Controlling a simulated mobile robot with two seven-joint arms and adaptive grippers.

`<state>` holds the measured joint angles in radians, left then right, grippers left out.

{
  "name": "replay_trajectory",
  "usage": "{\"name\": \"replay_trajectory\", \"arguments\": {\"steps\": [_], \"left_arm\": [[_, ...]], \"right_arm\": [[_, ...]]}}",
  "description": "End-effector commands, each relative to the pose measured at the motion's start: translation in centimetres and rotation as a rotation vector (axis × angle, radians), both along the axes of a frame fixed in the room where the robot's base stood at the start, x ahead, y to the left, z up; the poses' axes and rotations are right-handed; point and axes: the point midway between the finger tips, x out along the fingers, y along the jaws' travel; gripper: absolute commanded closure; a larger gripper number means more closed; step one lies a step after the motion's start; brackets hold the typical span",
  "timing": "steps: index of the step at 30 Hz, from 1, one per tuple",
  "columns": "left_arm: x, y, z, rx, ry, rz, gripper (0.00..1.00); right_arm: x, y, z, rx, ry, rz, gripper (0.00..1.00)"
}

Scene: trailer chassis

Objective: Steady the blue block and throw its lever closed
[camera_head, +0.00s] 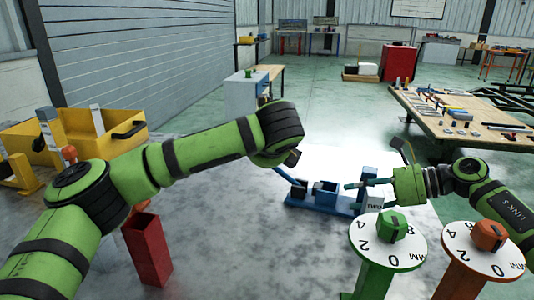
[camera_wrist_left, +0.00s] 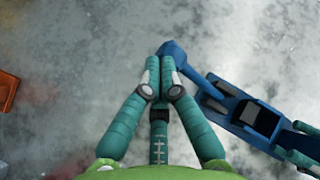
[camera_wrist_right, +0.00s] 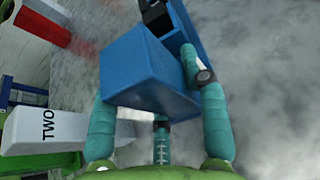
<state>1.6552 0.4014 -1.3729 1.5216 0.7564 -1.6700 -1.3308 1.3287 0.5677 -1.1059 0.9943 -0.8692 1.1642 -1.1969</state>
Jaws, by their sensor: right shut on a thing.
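In the head view my left arm's end hides most of that gripper.
A green-knobbed dial (camera_head: 388,258) and an orange-knobbed dial (camera_head: 480,262) stand at the front right. A red bin (camera_head: 148,250) stands at the left, a yellow bin (camera_head: 75,130) behind it.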

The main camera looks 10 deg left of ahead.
Motion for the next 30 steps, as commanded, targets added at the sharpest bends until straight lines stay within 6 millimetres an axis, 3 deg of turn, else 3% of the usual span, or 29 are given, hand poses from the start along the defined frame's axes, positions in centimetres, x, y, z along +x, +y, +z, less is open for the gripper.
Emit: {"name": "replay_trajectory", "arguments": {"steps": [18,30], "left_arm": [[-0.3,-1.5,-0.4,-0.001,0.000,-0.001,1.00],[-0.6,-1.6,-0.1,0.000,-0.001,-0.001,1.00]], "right_arm": [[0.0,0.0,0.1,0.000,-0.002,0.001,1.00],[0.0,0.0,0.1,0.000,-0.002,0.000,1.00]]}}
